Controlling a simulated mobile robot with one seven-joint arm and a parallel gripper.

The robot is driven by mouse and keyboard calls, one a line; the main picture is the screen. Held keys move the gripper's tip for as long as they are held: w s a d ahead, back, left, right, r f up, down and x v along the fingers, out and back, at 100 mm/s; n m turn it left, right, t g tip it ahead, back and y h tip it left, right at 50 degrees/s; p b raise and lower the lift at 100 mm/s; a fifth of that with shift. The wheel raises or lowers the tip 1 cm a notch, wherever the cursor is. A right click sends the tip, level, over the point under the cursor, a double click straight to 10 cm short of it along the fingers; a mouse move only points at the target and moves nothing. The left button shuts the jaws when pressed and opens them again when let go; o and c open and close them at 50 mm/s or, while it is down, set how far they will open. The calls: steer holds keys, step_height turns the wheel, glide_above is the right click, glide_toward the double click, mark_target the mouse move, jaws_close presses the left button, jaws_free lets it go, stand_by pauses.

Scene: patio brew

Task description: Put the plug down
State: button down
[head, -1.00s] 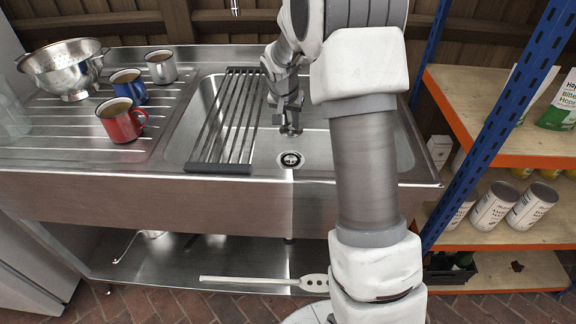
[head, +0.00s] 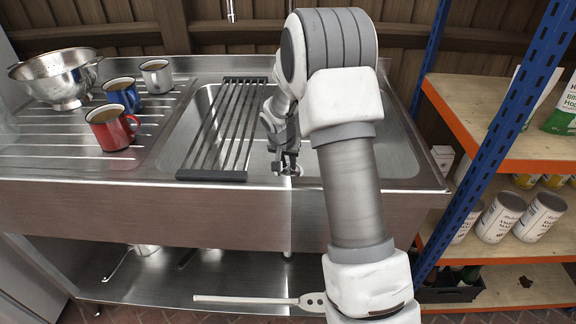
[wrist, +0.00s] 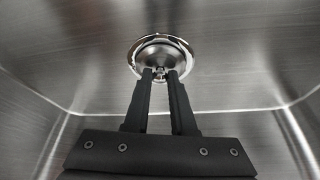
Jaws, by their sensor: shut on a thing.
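The plug (wrist: 160,46) is a round chrome disc with a small knob. In the wrist view, my gripper (wrist: 160,75) is shut on the knob, its two dark fingers close together. The plug is low in the steel sink basin (head: 330,160), at the drain. A bright ring shows around it, and I cannot tell if it is fully seated. In the head view, my gripper (head: 286,168) reaches down into the basin to the right of the rack. The drain hole is hidden there.
A slatted rack (head: 212,175) lies across the basin's left part. Red (head: 112,128), blue (head: 122,95) and white (head: 156,76) mugs and a colander (head: 58,80) stand on the drainboard. A blue-posted shelf (head: 490,140) with cans is at right.

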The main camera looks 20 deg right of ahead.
steer(key=c, duration=0.7)
jaws_free()
steer(key=shift+c, duration=0.2)
steer(key=shift+r, duration=0.1)
